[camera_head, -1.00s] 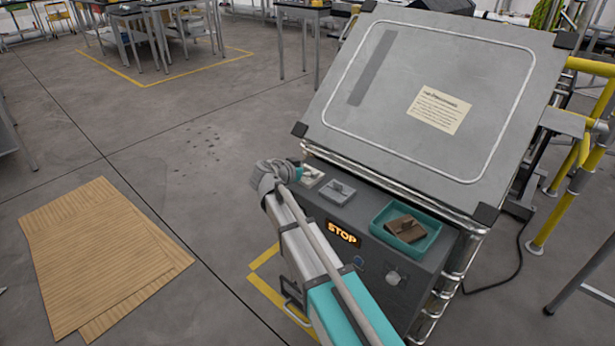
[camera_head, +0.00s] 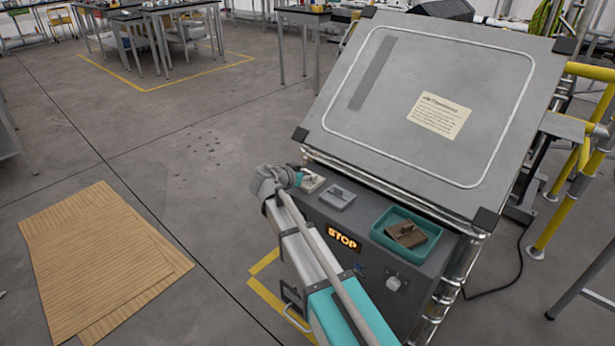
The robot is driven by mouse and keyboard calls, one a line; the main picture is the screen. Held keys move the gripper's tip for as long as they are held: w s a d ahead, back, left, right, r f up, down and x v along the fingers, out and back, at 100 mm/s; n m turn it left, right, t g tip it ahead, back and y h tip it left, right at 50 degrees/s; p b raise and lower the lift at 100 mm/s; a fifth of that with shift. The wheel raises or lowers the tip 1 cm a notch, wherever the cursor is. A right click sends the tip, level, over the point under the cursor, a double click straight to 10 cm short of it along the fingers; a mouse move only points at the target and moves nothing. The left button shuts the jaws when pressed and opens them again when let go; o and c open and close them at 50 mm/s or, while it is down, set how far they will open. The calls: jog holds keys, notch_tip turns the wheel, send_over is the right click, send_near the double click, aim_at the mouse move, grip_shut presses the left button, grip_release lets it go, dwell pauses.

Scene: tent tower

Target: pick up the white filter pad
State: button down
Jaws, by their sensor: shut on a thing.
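The white filter pad (camera_head: 312,183) is a small pale piece at the left end of the dark console ledge, partly hidden by my wrist. My gripper (camera_head: 299,179) is at its left edge, with a bit of teal showing there; most of the fingers are hidden behind the wrist. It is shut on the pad. Whether the pad is clear of the ledge cannot be told. A grey pad (camera_head: 338,196) with a small raised grip lies just to the right.
A teal tray (camera_head: 385,243) with brown pads (camera_head: 406,235) stands on the ledge's right. A large tilted grey panel (camera_head: 400,120) rises behind the ledge. A lit STOP sign (camera_head: 343,237) is on the console front. Cardboard sheets (camera_head: 90,255) lie on the floor at left; yellow rails stand at right.

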jog(key=shift+r+p, duration=1.25)
jog(key=shift+r, duration=0.1)
jog(key=s+d+r+p, duration=0.3)
jog(key=s+r+p, duration=0.7)
jog(key=s, duration=0.3)
jog(key=shift+s+r, duration=0.15)
jog(key=shift+s, duration=0.25)
